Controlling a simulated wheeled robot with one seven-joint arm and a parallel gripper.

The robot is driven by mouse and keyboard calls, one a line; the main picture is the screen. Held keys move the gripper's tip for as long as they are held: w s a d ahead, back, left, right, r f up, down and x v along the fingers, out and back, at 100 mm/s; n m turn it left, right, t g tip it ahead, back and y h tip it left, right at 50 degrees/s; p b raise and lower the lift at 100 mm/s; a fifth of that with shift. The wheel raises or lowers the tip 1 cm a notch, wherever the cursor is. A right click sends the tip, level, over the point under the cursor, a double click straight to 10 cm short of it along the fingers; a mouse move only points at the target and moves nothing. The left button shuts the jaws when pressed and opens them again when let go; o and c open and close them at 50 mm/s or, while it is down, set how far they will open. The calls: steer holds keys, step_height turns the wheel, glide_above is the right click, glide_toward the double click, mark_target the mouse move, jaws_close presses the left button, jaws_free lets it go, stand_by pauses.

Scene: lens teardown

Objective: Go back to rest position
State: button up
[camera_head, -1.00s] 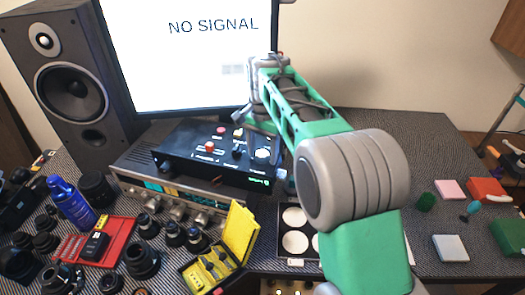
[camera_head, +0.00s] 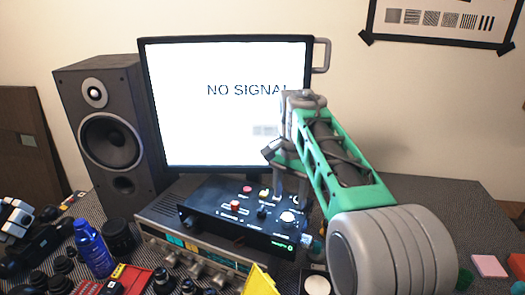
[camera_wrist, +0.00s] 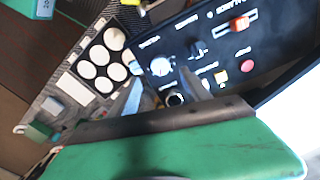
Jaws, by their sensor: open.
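My gripper (camera_head: 290,185) hangs in front of the monitor, over the right part of a black control box (camera_head: 232,222) with knobs and buttons. In the wrist view the two grey fingers (camera_wrist: 160,100) are apart with nothing held between them. The control box (camera_wrist: 262,62) fills the upper right of that view, with a red button, a red slider and a white-ringed knob. Whether the fingertips touch the box cannot be told. My green and grey arm hides part of the table on the right.
A monitor (camera_head: 215,140) reading NO SIGNAL stands behind the box. A tall speaker (camera_head: 105,140) is at its left. A silver amplifier (camera_head: 160,235) lies under the box. A blue bottle (camera_head: 93,250) and lens parts crowd the front left. A white-circled tray (camera_wrist: 92,70) is beside the box.

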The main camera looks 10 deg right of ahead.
steer(key=s+f+n+t, duration=0.1)
steer(key=s+f+n, duration=0.3)
steer(key=s, duration=0.6)
steer(key=s+f+n+t, duration=0.2)
steer(key=s+f+n, duration=0.3)
steer(key=s, duration=0.5)
step_height(320, 180, down, 2)
steer(key=shift+f, duration=0.1)
steer(key=shift+d, duration=0.1)
